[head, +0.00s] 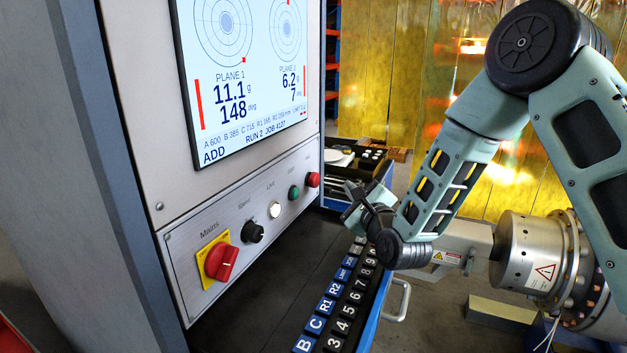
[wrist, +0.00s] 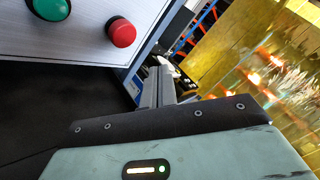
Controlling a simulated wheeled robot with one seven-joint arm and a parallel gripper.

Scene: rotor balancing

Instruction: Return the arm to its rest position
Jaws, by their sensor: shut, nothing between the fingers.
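My arm reaches in from the right in the head view, bent at the elbow. My gripper (head: 352,205) is shut and empty. It hangs in front of the control panel's right end, above the far part of the keypad. In the wrist view my gripper's fingers (wrist: 160,88) are together with nothing between them. The red button (head: 312,180) and green button (head: 293,192) are to the left of my gripper and look apart from it. They also show at the wrist view's upper left.
The cabinet's screen (head: 245,80) reads 11.1 g, 148 deg and 6.2 g, 7 deg. A red rotary switch (head: 221,260) sits on a yellow plate. The keypad (head: 340,300) lies below the panel. A tray (head: 350,162) with small items stands behind. A metal machine (head: 540,250) is at right.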

